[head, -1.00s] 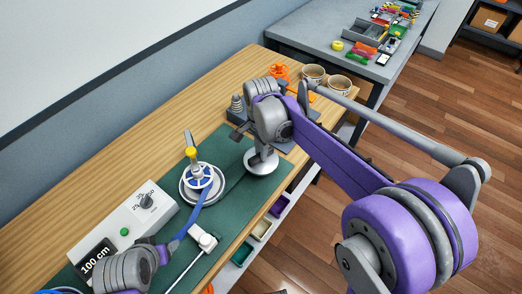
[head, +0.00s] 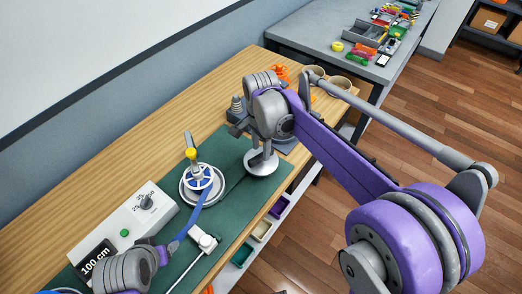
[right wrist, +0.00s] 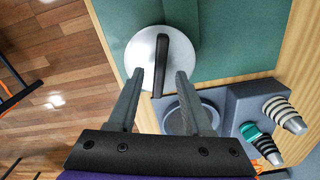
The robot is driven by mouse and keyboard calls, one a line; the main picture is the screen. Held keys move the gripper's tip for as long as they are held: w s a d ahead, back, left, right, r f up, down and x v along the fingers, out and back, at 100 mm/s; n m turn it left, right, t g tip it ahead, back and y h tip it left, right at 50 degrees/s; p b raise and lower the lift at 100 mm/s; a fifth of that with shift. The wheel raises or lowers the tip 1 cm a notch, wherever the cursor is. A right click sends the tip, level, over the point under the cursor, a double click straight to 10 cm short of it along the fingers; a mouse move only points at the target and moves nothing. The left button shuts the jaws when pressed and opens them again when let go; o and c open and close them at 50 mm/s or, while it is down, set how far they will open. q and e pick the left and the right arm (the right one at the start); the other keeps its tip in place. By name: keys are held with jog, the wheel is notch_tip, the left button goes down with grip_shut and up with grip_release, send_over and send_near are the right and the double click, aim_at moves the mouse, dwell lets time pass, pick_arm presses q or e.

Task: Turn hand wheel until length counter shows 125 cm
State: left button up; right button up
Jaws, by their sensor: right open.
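The hand wheel (head: 198,177) is a white spoked wheel with a yellow knob (head: 191,153), on a round plate on the green mat. The length counter (head: 97,262) reads 100 cm. A blue strap (head: 197,212) runs from the wheel toward the front. My right gripper (right wrist: 158,74) is open, with its fingers on either side of a dark handle over a pale round disc (right wrist: 155,62); contact is unclear. The disc (head: 261,165) stands right of the wheel in the head view. My left arm is at the lower left; its fingers cannot be made out.
A white control box with a dial (head: 146,203) and green button stands left of the wheel. A grey holder (right wrist: 250,108) with striped pegs is beside my right gripper. Cups (head: 340,82) stand at the bench's far end. Small bins (head: 262,229) sit below the front edge.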

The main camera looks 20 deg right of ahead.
aim_at(261, 154)
pick_arm(q)
jog(key=shift+w+r, duration=0.1)
jog(key=shift+r, duration=0.3)
pick_arm(e)
notch_tip(261, 154, up, 9)
dwell(1.9)
pick_arm(q)
jog(key=shift+s+d+f+b, duration=0.1)
jog(key=shift+f+b, duration=0.25)
jog(key=shift+f, duration=0.25)
jog(key=shift+s+d+f+b, duration=0.1)
jog(key=shift+f+b, duration=0.2)
jog(key=shift+f, duration=0.25)
jog(key=shift+d, duration=0.1)
jog(key=shift+s+r, duration=0.1)
jog(key=shift+f, duration=0.4)
pick_arm(e)
notch_tip(261, 154, down, 11)
jog(key=shift+r, duration=0.15)
grip_shut()
